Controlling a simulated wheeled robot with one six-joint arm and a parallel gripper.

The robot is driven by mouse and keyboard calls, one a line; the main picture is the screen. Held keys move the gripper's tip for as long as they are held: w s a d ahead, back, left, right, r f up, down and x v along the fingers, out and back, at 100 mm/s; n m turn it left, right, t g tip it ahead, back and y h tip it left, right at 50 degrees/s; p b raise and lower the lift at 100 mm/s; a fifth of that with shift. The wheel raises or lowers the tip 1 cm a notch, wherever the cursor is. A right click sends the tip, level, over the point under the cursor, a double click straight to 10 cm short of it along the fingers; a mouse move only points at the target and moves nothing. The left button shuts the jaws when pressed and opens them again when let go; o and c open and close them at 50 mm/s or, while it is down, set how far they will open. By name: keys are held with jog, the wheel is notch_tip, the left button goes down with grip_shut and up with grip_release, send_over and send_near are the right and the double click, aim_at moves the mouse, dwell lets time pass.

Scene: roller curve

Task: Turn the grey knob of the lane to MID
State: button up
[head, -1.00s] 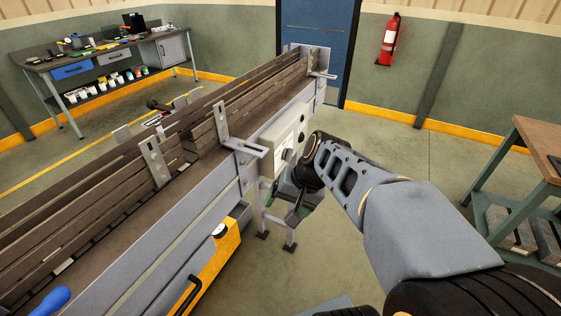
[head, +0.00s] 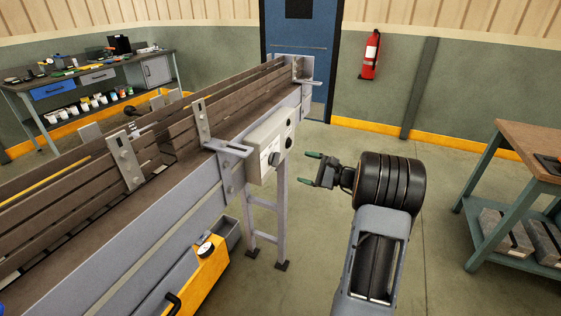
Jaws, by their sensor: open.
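The lane is a long conveyor (head: 105,222) with brown slatted sides, running from the lower left to the back. A light grey control box (head: 262,136) is fixed to its right side. The knob's pointer and markings are too small to read. My gripper (head: 309,168) is open and empty, to the right of the box and apart from it. Its two green-tipped fingers point left towards the box.
A yellow unit (head: 205,272) with a black handle and a dial sits below the lane. Metal brackets (head: 231,148) stick out from the lane's edge near the box. A workbench (head: 535,150) stands at right.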

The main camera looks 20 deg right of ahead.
aim_at(275, 159)
jog(key=p+x, duration=0.1)
jog(key=x, duration=0.8)
jog(key=shift+w+a, duration=0.25)
jog(key=shift+a, duration=0.05)
jog(key=shift+c, duration=0.5)
